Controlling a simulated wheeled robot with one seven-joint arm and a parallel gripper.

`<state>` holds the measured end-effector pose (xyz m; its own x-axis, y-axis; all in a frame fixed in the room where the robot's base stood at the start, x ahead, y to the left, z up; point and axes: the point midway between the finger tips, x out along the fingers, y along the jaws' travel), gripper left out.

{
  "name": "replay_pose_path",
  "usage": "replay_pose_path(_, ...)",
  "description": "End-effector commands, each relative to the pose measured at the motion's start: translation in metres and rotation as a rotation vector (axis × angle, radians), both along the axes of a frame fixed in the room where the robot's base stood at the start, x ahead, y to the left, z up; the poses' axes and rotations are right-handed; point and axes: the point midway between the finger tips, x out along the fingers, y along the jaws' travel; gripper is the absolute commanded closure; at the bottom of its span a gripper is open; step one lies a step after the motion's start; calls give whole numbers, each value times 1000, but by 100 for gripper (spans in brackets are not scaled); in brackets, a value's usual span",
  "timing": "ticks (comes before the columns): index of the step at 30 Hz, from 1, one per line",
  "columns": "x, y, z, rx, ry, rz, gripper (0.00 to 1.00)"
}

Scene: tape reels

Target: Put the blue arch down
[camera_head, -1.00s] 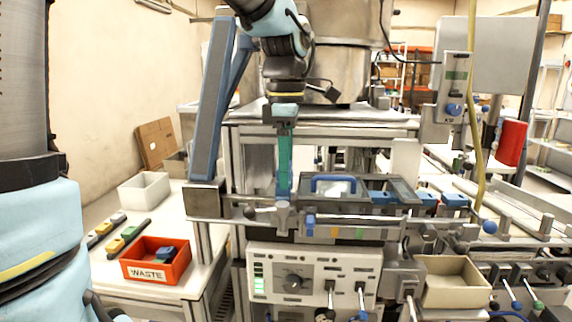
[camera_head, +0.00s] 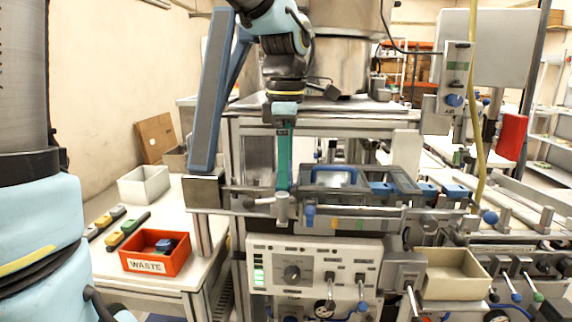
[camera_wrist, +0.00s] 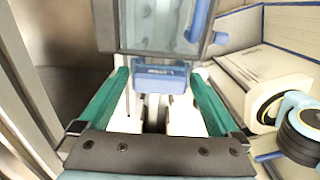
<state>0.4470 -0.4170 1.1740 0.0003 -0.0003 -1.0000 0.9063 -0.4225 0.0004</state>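A blue piece with a small label (camera_wrist: 160,78), which looks like the blue arch, shows in the wrist view just beyond and between the fingertips. My gripper (camera_wrist: 160,74) has two green fingers set wide apart at the ends of its palm. The blue piece nearly spans the gap; a thin gap shows on its left, and contact on its right is unclear. In the head view my gripper (camera_head: 283,188) points straight down at the left end of the machine's front rail. I cannot make out the blue piece at its tips there.
A clear guard with a blue handle (camera_head: 334,176) is close to the right of my gripper. A metal post (camera_head: 283,208) stands just below the fingers. A red WASTE bin (camera_head: 140,266) is on the left table, and a beige bin (camera_head: 452,274) is at right.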

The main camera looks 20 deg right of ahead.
Motion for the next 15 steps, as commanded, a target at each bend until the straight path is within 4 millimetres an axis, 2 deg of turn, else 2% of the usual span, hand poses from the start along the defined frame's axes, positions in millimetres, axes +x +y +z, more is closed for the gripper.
replay_pose_path(8,0,0,2,0,0,1,0)
replay_pose_path(15,1,-1,26,-3,-5,2,0)
